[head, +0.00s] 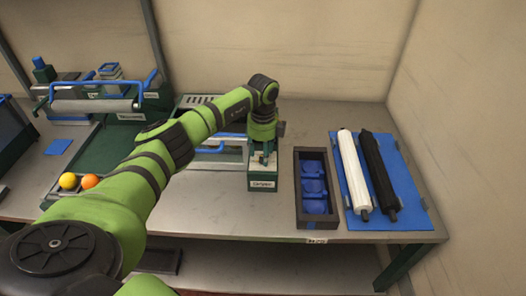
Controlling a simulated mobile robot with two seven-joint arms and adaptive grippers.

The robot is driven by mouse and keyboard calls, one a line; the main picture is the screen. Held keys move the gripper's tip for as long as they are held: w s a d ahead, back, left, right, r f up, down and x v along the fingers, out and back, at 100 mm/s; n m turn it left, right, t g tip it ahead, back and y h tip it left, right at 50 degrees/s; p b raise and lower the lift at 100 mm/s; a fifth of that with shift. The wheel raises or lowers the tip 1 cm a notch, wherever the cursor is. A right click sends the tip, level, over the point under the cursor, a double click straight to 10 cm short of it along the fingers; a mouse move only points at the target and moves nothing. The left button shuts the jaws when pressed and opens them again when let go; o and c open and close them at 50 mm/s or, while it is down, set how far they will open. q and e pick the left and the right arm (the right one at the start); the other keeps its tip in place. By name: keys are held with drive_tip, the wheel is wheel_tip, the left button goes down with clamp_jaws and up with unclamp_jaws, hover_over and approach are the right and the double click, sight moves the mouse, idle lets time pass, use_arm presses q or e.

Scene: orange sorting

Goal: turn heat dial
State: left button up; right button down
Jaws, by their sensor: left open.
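I cannot make out a dial marked for heat. My left gripper (263,156) is at the end of the green arm, pointing down over a small dark green box (262,182) with a pale top and a white label. Its fingers are open and close to the top of the box. The gripper hides part of that top, and I cannot tell whether it touches anything there. A machine with a grey roller and a blue handle (97,88) stands at the back left. My right gripper is not in view.
A dark tray with blue round pieces (299,210) stands right of the box. Further right, a white roll (352,168) and a black roll (378,170) lie on a blue mat (405,213). A yellow ball (68,181) and an orange ball (89,181) sit at left.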

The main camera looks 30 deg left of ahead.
use_arm(q)
drive_tip(key=shift+f, duration=0.6)
drive_tip(key=shift+c, duration=0.4)
clamp_jaws()
